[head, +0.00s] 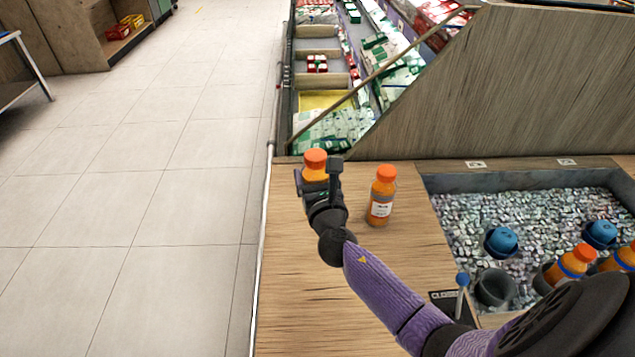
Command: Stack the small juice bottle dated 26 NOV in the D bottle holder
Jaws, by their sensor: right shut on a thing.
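My right gripper (320,176) is shut on a small orange juice bottle (315,160) near the left edge of the wooden counter. Only the orange cap and upper part of this bottle show; my gripper hides the rest, including any date. A second orange juice bottle (381,195) stands upright on the counter just right of my gripper; its white label is too small to read. More orange bottles (570,265) sit at the lower right by the sunken bin, partly hidden by my arm. A dark, empty cup-like holder (495,288) is there too. I cannot make out a letter D. My left gripper is not in view.
The sunken bin (470,180) is filled with ice-like pieces and holds blue-topped items (502,241). A blue-knobbed lever (462,280) stands near its front left corner. A wooden panel (500,90) rises behind the counter. The counter's front left is clear.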

